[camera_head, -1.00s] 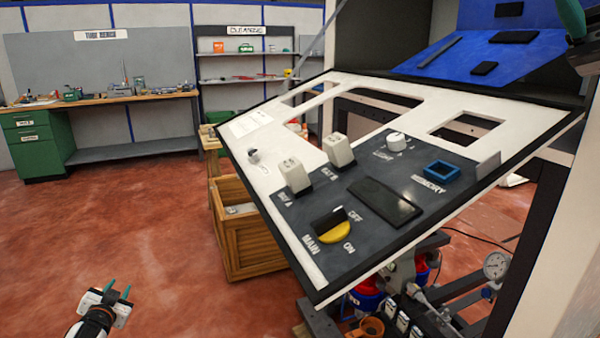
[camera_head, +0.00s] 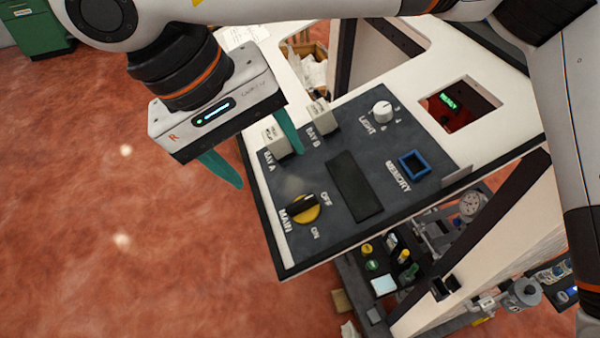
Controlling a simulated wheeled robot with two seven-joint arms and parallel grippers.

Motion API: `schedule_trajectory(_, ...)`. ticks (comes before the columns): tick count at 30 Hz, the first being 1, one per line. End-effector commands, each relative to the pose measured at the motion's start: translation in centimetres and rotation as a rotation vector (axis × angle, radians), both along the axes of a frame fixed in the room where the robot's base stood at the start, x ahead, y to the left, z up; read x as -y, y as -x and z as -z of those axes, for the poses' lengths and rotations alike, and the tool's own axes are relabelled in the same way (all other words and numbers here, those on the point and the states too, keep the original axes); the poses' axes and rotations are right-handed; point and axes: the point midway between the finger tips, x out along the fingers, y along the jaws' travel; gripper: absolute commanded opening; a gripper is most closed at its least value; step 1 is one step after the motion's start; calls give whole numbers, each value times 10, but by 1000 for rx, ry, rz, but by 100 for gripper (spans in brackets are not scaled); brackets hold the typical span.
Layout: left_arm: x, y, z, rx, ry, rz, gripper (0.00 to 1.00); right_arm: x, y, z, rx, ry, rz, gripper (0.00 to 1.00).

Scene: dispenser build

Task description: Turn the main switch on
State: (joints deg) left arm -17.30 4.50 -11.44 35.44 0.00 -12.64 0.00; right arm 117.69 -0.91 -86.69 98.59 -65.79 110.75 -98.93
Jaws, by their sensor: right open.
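The main switch (camera_head: 304,208) is a yellow dial with a black handle, at the lower left of the dark control panel (camera_head: 345,235). Its handle lies toward the OFF label, and the ON label is below it. My right gripper (camera_head: 269,169) hangs above the panel's left part, up and left of the switch. Its two teal fingers are spread apart and empty. One finger is over the floor left of the panel; the other overlaps the panel near the BAY A block in the picture. My left gripper is out of view.
BAY A (camera_head: 275,139) and BAY B (camera_head: 321,117) blocks, a white light knob (camera_head: 382,110) and a blue-framed memory socket (camera_head: 414,165) share the panel. A dark screen (camera_head: 355,187) is right of the switch. Red floor (camera_head: 130,240) is clear at left.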

Motion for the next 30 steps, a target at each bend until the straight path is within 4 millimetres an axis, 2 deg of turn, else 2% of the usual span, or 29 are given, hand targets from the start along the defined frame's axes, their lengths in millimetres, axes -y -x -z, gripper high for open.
schedule_trajectory(12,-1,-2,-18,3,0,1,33,29,-8,71,-6,-5,5,65)
schedule_trajectory(16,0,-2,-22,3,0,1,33,35,-11,89,-7,-7,6,65)
schedule_trajectory(22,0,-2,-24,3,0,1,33,39,-12,103,-5,-9,6,65)
schedule_trajectory(30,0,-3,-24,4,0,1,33,40,-12,104,-4,-9,6,65)
